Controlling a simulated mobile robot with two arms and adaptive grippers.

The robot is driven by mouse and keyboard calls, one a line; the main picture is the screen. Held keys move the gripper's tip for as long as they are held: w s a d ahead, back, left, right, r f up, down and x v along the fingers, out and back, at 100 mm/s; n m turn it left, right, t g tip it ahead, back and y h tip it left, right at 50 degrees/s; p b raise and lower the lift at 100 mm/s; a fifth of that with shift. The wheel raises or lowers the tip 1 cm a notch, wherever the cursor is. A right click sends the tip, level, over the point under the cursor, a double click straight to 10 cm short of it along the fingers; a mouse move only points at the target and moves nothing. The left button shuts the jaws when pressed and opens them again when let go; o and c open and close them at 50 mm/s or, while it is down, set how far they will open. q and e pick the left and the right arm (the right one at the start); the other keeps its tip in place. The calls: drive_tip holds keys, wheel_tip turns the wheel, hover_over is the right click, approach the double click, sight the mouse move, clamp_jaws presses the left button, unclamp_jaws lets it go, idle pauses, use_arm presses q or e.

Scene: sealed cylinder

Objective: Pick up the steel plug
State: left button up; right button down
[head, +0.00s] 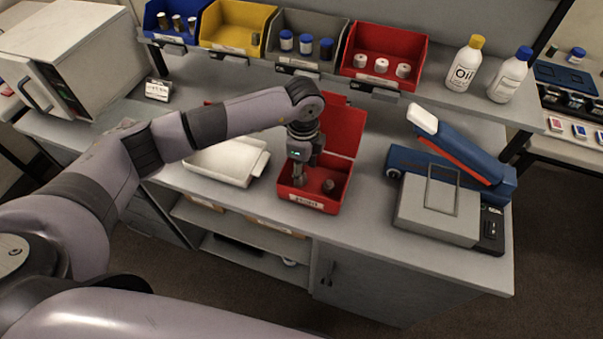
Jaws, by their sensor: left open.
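My left gripper (299,180) points down into the open red box (318,202) on the counter. It is open, with its fingers at the left part of the box. A small grey metal piece (329,185), which looks like a steel plug, stands in the box to the right of the fingers, apart from them. Whether another piece sits between or under the fingers is hard to tell, as the gripper hides that part. My right gripper is out of view.
The box's raised red lid (342,128) stands behind the gripper. A white tray (228,162) lies to the left, and a blue and grey machine (440,205) stands to the right. Several bins, including a red bin (384,52), and two bottles line the shelf behind.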

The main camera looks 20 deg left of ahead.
use_arm(q)
drive_tip(key=shift+d+f, duration=0.1)
drive_tip(key=shift+f, duration=1.15)
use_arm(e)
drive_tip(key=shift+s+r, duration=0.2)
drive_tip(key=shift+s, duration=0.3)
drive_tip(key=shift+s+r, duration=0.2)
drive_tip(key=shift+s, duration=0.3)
use_arm(q)
drive_tip(key=shift+c, duration=0.6)
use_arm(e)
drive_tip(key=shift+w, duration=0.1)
use_arm(q)
drive_tip(key=c, duration=0.4)
clamp_jaws()
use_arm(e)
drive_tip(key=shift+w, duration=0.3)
